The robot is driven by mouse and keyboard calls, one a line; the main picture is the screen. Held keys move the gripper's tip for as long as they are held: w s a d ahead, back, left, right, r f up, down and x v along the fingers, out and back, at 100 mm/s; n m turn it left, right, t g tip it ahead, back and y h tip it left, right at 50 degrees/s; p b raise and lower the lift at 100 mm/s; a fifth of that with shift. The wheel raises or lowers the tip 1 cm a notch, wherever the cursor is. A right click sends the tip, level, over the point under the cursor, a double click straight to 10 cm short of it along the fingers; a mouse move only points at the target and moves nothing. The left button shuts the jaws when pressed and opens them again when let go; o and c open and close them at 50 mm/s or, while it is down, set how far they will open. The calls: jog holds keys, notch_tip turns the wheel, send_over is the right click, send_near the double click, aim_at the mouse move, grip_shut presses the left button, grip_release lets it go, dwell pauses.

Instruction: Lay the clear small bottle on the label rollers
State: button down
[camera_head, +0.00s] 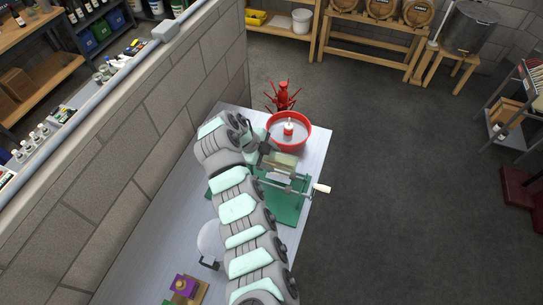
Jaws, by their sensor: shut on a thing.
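The labeller stands on the metal table, with a green base (287,208), metal label rollers (283,179) and a crank with a pale handle (321,188). My arm reaches up from the bottom and bends over at the table's left side. My gripper (264,149) is small and dark here, just left of and behind the rollers, partly covered by my own wrist. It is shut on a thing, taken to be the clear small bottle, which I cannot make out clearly. A pale yellowish piece (284,160) shows at the back of the labeller; I cannot tell its contact with the gripper.
A red basin (305,142) and a red bottle tree (283,97) stand behind the labeller. A white round thing (211,240) and a purple block (184,284) are near the front. A block wall (130,190) borders the table's left.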

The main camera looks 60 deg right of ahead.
jog(key=shift+s+f, duration=0.1)
jog(key=shift+f, duration=0.95)
notch_tip(320, 180, down, 6)
jog(key=b, duration=0.2)
jog(key=shift+f+b, duration=0.15)
jog(key=shift+b, duration=0.15)
jog(key=shift+w+b, duration=0.2)
jog(key=shift+b, duration=0.6)
jog(key=shift+f+b, duration=0.3)
jog(key=shift+b, duration=0.2)
dwell(0.8)
jog(key=shift+c, duration=2.3)
grip_release()
